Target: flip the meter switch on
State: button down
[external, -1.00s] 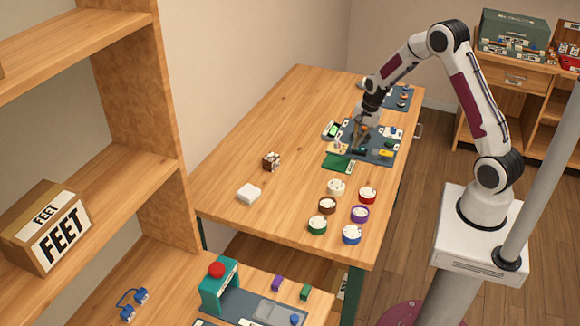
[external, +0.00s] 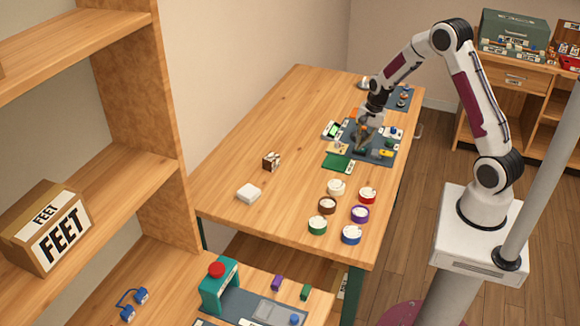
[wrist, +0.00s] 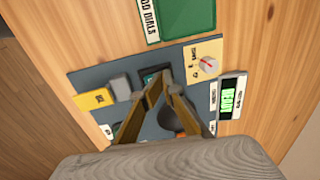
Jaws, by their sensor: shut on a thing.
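The mat (external: 375,154) with the meter parts lies on the table and also shows in the wrist view (wrist: 85,60). The meter with a lit green screen reading READY (wrist: 228,98) sits at its edge; it also shows in the external view (external: 333,130). A cream plate with a white dial (wrist: 207,65) is beside it. My gripper (wrist: 165,84) points down over the mat, its fingertips close together at a small dark square part (wrist: 152,74), which may be the switch. The fingers partly hide this part. My gripper also shows in the external view (external: 362,147).
A yellow block (wrist: 93,99) and a grey block (wrist: 120,87) sit close to the fingers. A green pad (external: 338,162) lies in front of the mat. Several coloured round dials stand nearer the front, including a red one (external: 367,195). The table's left side is mostly clear.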

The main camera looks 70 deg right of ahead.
jog(key=w+r, duration=0.3)
jog(key=r, duration=1)
jog(key=shift+r, duration=0.35)
jog(key=shift+n, duration=0.3)
jog(key=s+a+r+n+t, duration=0.1)
jog(key=s+a+r+n, duration=0.3)
jog(key=s+a, duration=0.4)
jog(key=s+a+r+n+t, duration=0.1)
jog(key=s+a+r+n, duration=0.3)
jog(key=s+a+n, duration=0.3)
jog(key=s+a+r+n+t, duration=0.1)
jog(key=s+a+r+n, duration=0.3)
jog(key=s+a, duration=0.6)
jog(key=shift+s+a+r+n, duration=0.25)
jog(key=shift+s+n, duration=0.5)
jog(key=shift+n, duration=0.45)
